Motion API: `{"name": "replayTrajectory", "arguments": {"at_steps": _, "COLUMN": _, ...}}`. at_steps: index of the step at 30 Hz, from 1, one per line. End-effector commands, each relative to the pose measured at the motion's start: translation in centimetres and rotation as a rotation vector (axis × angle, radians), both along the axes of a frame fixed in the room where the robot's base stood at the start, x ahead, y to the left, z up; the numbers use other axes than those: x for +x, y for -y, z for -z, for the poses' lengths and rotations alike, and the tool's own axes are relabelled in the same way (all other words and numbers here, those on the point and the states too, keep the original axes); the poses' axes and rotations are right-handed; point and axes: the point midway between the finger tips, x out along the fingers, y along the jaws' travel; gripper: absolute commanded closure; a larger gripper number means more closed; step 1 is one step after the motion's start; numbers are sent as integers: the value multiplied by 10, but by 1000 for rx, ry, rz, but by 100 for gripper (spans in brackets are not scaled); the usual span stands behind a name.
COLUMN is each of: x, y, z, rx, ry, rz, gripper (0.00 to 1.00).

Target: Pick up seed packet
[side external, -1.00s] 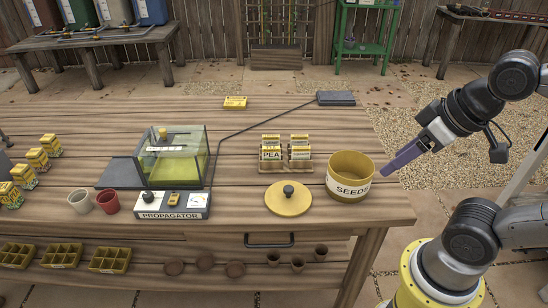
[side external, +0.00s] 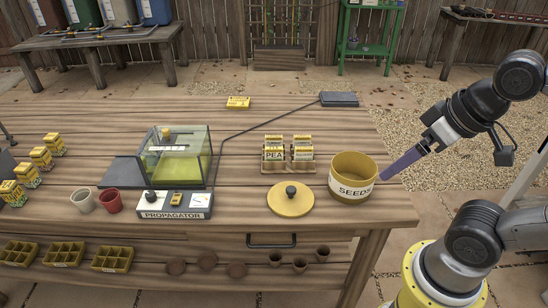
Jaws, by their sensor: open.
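Yellow seed packets, one marked PEA (side external: 274,153), stand upright in a small wooden rack (side external: 288,168) on the bench, right of centre. A second packet (side external: 302,152) stands beside it on the right. My gripper (side external: 386,177) is at the right edge of the bench, just right of the yellow SEEDS tub (side external: 352,190). Its purple fingers point down and left, and it is open with no packet visible in it. The fingertips are partly hidden behind the tub's right side.
A yellow lid (side external: 291,200) lies in front of the rack. The propagator (side external: 175,203) stands to the left, with its cable running across the bench to a dark box (side external: 338,99). A yellow block (side external: 237,103) lies at the back. Bench behind the rack is mostly clear.

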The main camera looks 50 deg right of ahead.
Motion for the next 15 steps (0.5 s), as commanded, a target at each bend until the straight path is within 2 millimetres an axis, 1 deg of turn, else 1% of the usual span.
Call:
{"name": "replayTrajectory", "arguments": {"at_steps": 1, "x": 6, "y": 0, "z": -15, "rx": 20, "ry": 27, "rz": 37, "gripper": 0}}
{"name": "replayTrajectory", "arguments": {"at_steps": 3, "x": 17, "y": 0, "z": -34, "rx": 47, "ry": 39, "rz": 86, "gripper": 0}}
{"name": "replayTrajectory", "arguments": {"at_steps": 5, "x": 30, "y": 0, "z": -49, "rx": 68, "ry": 38, "rz": 128, "gripper": 0}}
{"name": "replayTrajectory", "arguments": {"at_steps": 6, "x": 40, "y": 1, "z": -59, "rx": 83, "ry": 34, "rz": 158, "gripper": 0}}
{"name": "replayTrajectory", "arguments": {"at_steps": 8, "x": 57, "y": 1, "z": -72, "rx": 103, "ry": 23, "rz": 202, "gripper": 0}}
{"name": "replayTrajectory", "arguments": {"at_steps": 9, "x": 70, "y": 2, "z": -80, "rx": 117, "ry": 15, "rz": 231, "gripper": 0}}
{"name": "replayTrajectory", "arguments": {"at_steps": 11, "x": 90, "y": 3, "z": -89, "rx": 134, "ry": -3, "rz": 274, "gripper": 0}}
{"name": "replayTrajectory", "arguments": {"at_steps": 12, "x": 105, "y": 4, "z": -95, "rx": 145, "ry": -15, "rz": 303, "gripper": 0}}
{"name": "replayTrajectory", "arguments": {"at_steps": 14, "x": 128, "y": 6, "z": -101, "rx": 161, "ry": -36, "rz": 345, "gripper": 0}}
{"name": "replayTrajectory", "arguments": {"at_steps": 15, "x": 144, "y": 7, "z": -103, "rx": 171, "ry": -51, "rz": 374, "gripper": 0}}
